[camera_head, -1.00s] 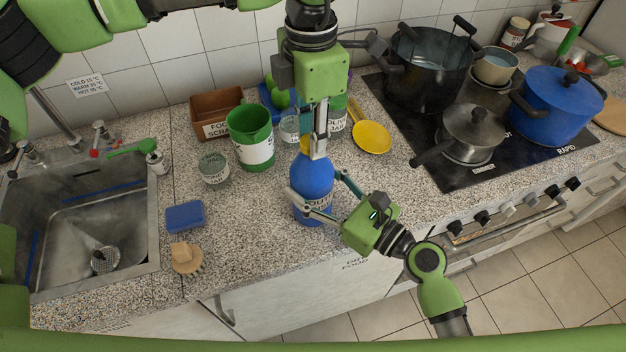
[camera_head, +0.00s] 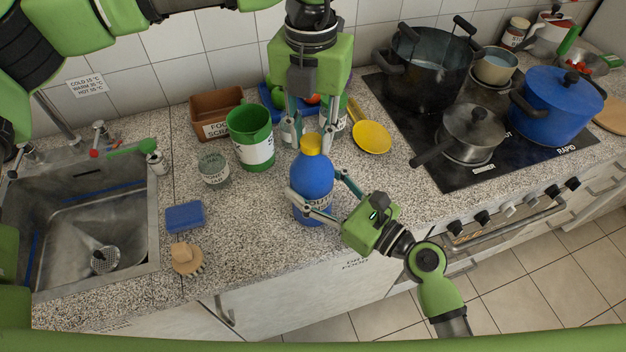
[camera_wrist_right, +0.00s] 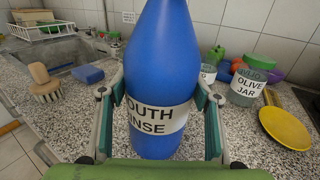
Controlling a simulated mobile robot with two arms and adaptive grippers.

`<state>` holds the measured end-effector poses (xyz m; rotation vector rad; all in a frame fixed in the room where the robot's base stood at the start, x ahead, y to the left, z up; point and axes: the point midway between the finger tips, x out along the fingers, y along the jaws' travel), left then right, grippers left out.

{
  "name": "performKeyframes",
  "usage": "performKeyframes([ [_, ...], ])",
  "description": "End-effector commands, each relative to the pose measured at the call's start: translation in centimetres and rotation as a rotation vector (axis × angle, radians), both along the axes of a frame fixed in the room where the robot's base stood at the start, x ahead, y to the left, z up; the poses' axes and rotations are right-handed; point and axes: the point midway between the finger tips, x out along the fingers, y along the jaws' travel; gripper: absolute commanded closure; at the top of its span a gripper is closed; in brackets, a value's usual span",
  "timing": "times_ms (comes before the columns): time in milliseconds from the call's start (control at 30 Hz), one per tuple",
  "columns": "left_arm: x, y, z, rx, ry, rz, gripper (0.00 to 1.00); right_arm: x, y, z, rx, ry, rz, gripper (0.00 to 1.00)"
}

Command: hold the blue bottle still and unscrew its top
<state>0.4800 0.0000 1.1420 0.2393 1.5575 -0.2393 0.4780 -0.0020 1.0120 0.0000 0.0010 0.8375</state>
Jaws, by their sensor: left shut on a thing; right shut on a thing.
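The blue bottle (camera_head: 312,178) stands upright on the speckled counter, with a white label and a yellow top (camera_head: 311,145). In the right wrist view the bottle (camera_wrist_right: 161,65) fills the middle; its label shows "OUTH" and "NSE", and its top is out of frame. My right gripper (camera_head: 316,206) is shut on the bottle's body from the front right, a finger on each side; it also shows in the right wrist view (camera_wrist_right: 160,118). My left gripper (camera_head: 311,138) points down from above, its fingers on either side of the yellow top, shut on it.
The hob with pots (camera_head: 473,130) is right, the sink (camera_head: 80,240) left.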

Motion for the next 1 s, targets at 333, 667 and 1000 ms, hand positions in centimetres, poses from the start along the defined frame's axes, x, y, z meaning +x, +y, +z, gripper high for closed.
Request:
performKeyframes([
  [333,0.0,0.0,0.8,-0.001,-0.001,-0.002,1.0,0.0,0.0,0.0,-0.001,0.001,0.0,0.77],
  [667,0.0,0.0,1.8,0.0,0.0,-0.002,1.0,0.0,0.0,0.0,-0.001,0.001,0.0,0.77],
  [1000,0.0,0.0,2.6,0.0,-0.001,-0.003,1.0,0.0,0.0,0.0,-0.001,0.001,0.0,0.77],
])
